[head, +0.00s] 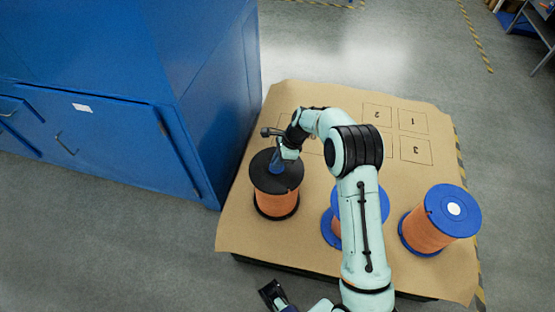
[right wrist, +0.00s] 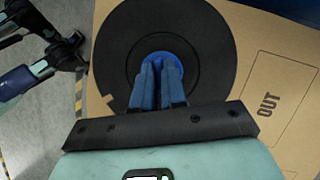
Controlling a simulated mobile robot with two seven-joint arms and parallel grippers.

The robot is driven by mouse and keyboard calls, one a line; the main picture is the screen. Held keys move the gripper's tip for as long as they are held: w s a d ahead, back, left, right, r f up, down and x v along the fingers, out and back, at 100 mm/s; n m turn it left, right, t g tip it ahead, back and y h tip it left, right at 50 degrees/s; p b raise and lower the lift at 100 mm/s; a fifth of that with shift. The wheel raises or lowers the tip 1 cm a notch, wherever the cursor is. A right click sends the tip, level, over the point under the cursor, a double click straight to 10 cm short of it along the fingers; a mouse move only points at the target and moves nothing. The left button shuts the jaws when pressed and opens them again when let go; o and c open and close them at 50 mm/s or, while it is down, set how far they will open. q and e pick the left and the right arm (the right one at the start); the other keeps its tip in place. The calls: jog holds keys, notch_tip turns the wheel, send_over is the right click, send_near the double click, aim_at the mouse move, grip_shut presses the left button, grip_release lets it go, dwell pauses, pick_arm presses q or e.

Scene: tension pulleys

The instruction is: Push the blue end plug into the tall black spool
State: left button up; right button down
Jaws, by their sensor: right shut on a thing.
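The tall black spool (head: 272,196) stands upright at the left of the brown board, with a black top flange and orange winding. Its round black top (right wrist: 118,60) fills the upper middle of the right wrist view. The blue end plug (right wrist: 188,66) is at the centre of that top; I cannot tell how deep it sits. My right gripper (head: 277,167) points down over the spool's centre. Its blue fingers (right wrist: 158,70) are shut on the plug and hide part of it. My left gripper (head: 272,294) is low in the head view, away from the spool; its jaw opening is unclear.
A blue-flanged orange spool (head: 428,235) with a white centre stands at the right. Another blue-flanged spool (head: 331,228) is partly behind my right arm. The brown board (head: 290,262) has numbered squares at the back. A blue cabinet (head: 110,110) stands close on the left.

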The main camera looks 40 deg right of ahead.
pick_arm(q)
jog(key=shift+f, duration=0.25)
pick_arm(e)
jog(key=shift+f, duration=0.4)
jog(key=shift+f, duration=0.1)
jog(key=c, duration=1.1)
grip_release()
pick_arm(q)
jog(key=shift+s+r+p, duration=0.45)
jog(key=shift+r+p, duration=0.35)
jog(key=shift+p, duration=0.1)
pick_arm(e)
jog(key=v, duration=1.3)
jog(key=shift+r, duration=0.2)
jog(key=shift+s, duration=0.1)
